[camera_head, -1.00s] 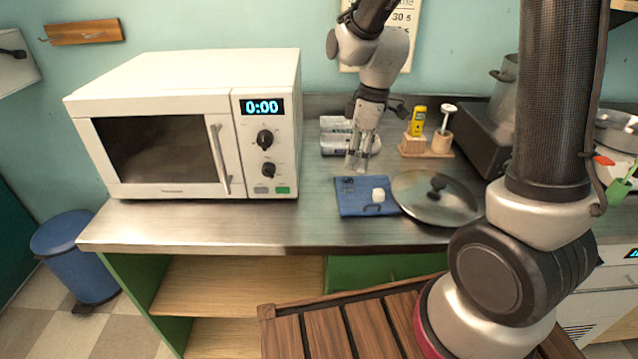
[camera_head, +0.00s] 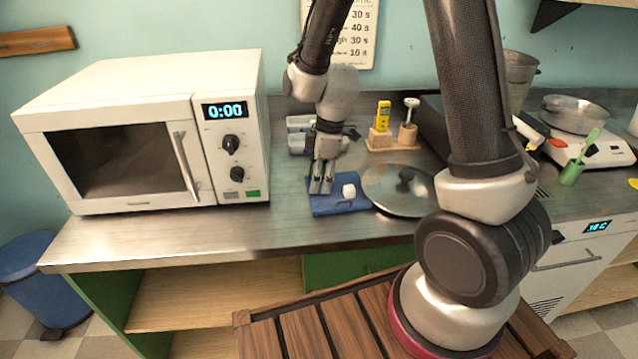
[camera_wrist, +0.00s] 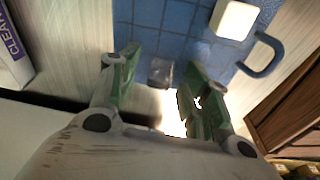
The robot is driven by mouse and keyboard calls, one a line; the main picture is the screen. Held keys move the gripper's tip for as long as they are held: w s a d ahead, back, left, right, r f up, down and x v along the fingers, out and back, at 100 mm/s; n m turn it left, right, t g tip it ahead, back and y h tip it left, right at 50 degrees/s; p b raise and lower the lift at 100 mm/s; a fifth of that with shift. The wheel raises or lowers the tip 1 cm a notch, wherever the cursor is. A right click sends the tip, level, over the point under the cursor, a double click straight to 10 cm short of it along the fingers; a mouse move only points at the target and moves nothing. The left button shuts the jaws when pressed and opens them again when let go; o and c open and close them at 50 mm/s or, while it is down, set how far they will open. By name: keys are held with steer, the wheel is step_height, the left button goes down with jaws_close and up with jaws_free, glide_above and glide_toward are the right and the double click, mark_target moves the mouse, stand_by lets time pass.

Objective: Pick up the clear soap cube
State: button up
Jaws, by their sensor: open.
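The clear soap cube (camera_wrist: 160,72) shows in the wrist view as a small greyish see-through block on the blue tray (camera_wrist: 185,15), near the tray's edge. In that view it lies between and just beyond the fingertips of my open gripper (camera_wrist: 158,70). In the head view my gripper (camera_head: 321,188) points down over the left part of the blue tray (camera_head: 340,208), and its fingers hide the clear cube. A white soap cube (camera_head: 349,190) sits to the right of the gripper; it also shows at the top of the wrist view (camera_wrist: 233,18).
A steel lid (camera_head: 400,190) lies right of the tray. A white microwave (camera_head: 150,130) stands left. The counter (camera_head: 200,230) is bare in front of the microwave.

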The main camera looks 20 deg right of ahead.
steer(key=c, duration=0.8)
steer(key=shift+r, duration=0.1)
